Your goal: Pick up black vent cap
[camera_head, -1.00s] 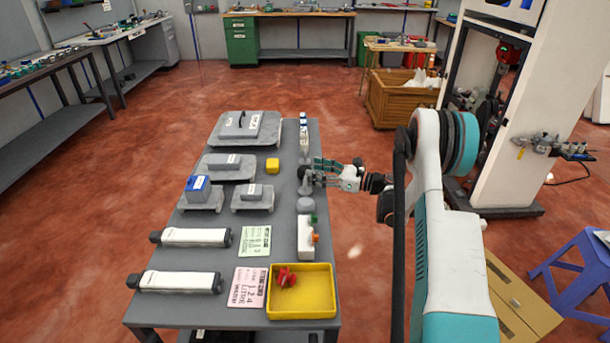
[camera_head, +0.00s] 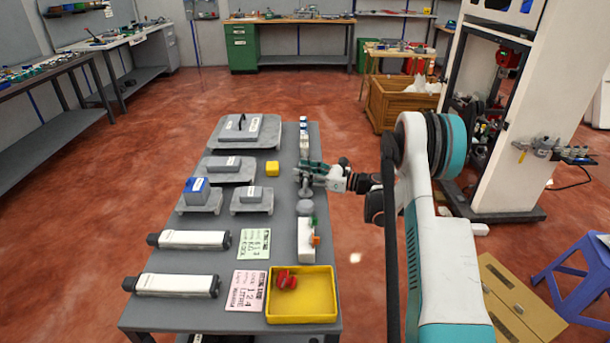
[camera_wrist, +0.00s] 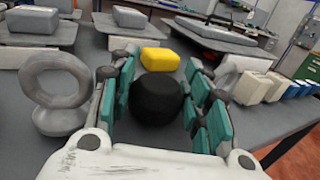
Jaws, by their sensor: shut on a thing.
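The black vent cap (camera_wrist: 158,98) is a dark round piece between the teal finger pads of my gripper (camera_wrist: 160,88) in the wrist view. My gripper is shut on it, with pads on its left and right sides. In the head view my gripper (camera_head: 308,174) is low over the right edge of the grey table (camera_head: 262,222), and the cap is hidden by the fingers there. I cannot tell whether the cap still touches the table.
A yellow block (camera_wrist: 160,59) lies just beyond the cap. A grey ring-shaped part (camera_wrist: 55,88) stands to the left. White and blue boxes (camera_wrist: 262,88) are in a row to the right. A yellow tray (camera_head: 325,318) with a red part is at the table's near end.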

